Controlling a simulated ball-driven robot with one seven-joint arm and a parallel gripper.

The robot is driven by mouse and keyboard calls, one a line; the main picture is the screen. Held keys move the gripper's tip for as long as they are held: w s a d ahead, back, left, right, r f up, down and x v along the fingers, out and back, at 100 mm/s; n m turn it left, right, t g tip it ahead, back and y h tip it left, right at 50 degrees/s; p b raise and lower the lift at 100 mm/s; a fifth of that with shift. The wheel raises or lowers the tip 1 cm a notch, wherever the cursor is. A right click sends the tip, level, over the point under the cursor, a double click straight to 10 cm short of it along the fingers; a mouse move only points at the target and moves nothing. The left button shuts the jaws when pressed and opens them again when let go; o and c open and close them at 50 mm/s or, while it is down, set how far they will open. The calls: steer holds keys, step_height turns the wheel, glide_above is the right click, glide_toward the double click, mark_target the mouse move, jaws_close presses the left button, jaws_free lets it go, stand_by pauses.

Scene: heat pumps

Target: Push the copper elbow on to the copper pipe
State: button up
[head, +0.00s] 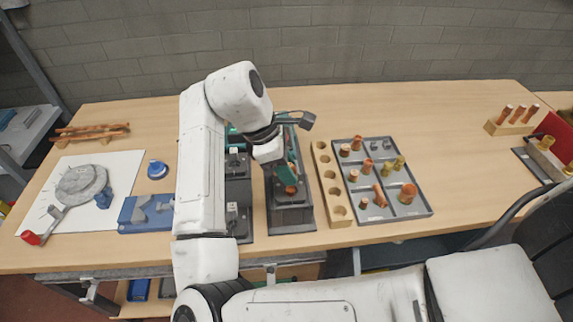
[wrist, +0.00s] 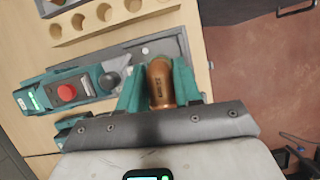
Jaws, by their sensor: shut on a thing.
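My gripper (head: 289,183) is over a dark grey fixture (head: 291,218) near the table's front edge in the head view. In the wrist view its two green fingers (wrist: 158,98) are shut on the copper elbow (wrist: 161,82), one on each side. The elbow is a short, shiny copper fitting with faint marking on its side. A bit of it also shows at the fingertips in the head view (head: 291,190). I cannot make out the copper pipe; the elbow, fingers and fixture may hide it. Whether the elbow touches the pipe cannot be told.
A wooden block with round holes (head: 334,190) stands just right of the fixture. Beyond it is a grey compartment tray (head: 419,207) with several copper and brass fittings.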

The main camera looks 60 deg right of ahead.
mark_target(288, 190)
steer(key=shift+f, duration=0.1)
stand_by(0.3)
steer(key=shift+f+b, duration=0.6)
steer(key=shift+f, duration=0.85)
steer(key=shift+s+f, duration=0.15)
steer(key=shift+f, duration=0.1)
steer(key=o, duration=1.1)
steer(key=shift+a, duration=0.1)
steer(key=shift+w+r, duration=0.2)
steer(key=shift+r, duration=0.25)
steer(key=v, duration=1.1)
steer(key=shift+s+a, duration=0.1)
steer(key=shift+a, duration=0.05)
